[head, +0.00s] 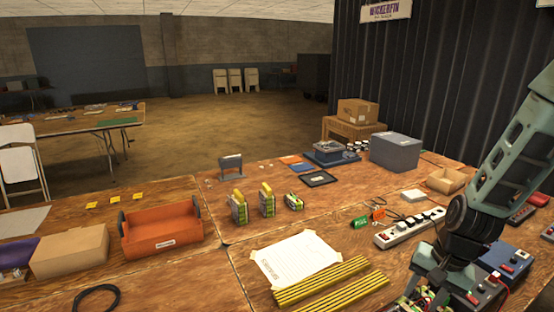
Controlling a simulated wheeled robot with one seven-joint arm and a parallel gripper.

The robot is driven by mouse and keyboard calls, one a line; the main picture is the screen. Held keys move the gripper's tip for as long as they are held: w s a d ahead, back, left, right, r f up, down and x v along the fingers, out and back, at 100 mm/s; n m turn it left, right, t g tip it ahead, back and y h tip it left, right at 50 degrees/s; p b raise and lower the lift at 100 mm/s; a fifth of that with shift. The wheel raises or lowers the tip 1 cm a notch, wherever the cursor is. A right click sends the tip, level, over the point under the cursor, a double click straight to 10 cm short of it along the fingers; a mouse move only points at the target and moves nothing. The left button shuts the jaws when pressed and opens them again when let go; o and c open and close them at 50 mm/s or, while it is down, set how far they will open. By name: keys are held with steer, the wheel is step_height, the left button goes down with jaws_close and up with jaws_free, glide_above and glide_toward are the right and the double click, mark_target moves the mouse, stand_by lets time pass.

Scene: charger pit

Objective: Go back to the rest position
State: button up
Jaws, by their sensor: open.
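My arm comes in from the right edge and bends down at a dark joint. My gripper (425,292) is low at the right, near the bottom edge, over the front of the wooden table (215,290). Its jaws are open, and I see nothing held in them. The fingertips are hard to make out against the clutter of wires and boxes there.
A white power strip (410,228) lies just behind my gripper. Dark charger boxes (505,262) stand close on its right. Yellow-black striped strips (330,284) lie to its left. Further off are battery packs (267,201), an orange bin (162,232) and a grey box (395,152).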

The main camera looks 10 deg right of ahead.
steer(key=s+a+r+n, duration=0.2)
steer(key=a+r+n, duration=0.2)
steer(key=a, duration=0.3)
steer(key=s+a+r+n, duration=0.2)
steer(key=a+r+n, duration=0.1)
steer(key=a, duration=0.4)
steer(key=s+a+r+n, duration=0.3)
steer(key=s+a+n, duration=0.1)
steer(key=s, duration=0.2)
steer(key=s+a+r+n+h+b, duration=0.1)
steer(key=s+a+r+n, duration=0.2)
steer(key=s, duration=0.4)
steer(key=shift+a+n+g, duration=0.4)
steer(key=shift+a+n, duration=0.2)
steer(key=shift+n, duration=0.4)
steer(key=shift+w+r, duration=0.1)
